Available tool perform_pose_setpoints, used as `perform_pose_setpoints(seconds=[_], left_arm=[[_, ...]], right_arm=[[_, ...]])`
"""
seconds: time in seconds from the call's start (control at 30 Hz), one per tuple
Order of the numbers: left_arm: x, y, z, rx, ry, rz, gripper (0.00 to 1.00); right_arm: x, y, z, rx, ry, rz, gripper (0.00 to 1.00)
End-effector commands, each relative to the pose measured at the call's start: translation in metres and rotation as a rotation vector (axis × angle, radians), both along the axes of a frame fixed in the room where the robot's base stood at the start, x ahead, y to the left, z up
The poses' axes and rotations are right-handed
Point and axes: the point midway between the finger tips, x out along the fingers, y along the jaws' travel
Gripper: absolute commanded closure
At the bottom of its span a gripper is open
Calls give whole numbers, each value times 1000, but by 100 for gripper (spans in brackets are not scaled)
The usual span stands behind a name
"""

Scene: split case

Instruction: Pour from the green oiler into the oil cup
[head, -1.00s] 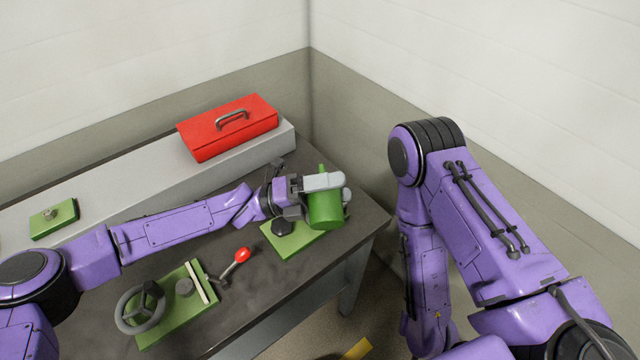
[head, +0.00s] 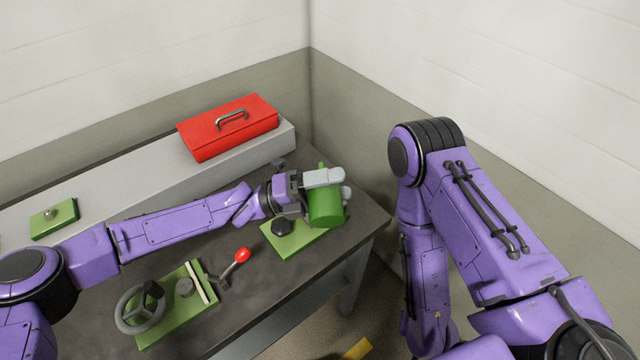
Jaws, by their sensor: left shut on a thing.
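The green oiler (head: 326,207) is a green cylinder with a thin green part, perhaps its spout, showing above the grey fingers. My left gripper (head: 323,178) is shut on it and holds it near the right end of the table, over or beside a green plate. I cannot tell how far the oiler is tilted. The oil cup cannot be made out for sure. A dark round knob-like part (head: 283,227) stands on the green plate (head: 292,245), just left of the oiler. My right gripper is out of view; only its arm shows at the right.
A red toolbox (head: 228,128) sits on a grey raised ledge (head: 150,182) at the back. A handwheel (head: 138,309) on a green plate and a red-knobbed lever (head: 240,256) are at the front. The table's right edge is close.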

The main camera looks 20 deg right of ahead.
Motion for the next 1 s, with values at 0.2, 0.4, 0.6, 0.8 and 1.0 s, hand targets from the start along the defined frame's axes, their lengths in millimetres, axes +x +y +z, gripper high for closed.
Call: perform_pose_setpoints(seconds=[0.2,0.4,0.6,0.8,1.0], left_arm=[[1,0,2,4,19,-1,68],[2,-1,2,8,34,0,68],[2,0,-2,11,53,-1,68],[2,-1,-6,14,70,-1,68],[2,-1,-10,18,86,-1,68]], right_arm=[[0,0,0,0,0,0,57],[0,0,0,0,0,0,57],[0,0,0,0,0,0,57],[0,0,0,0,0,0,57],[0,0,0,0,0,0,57]])
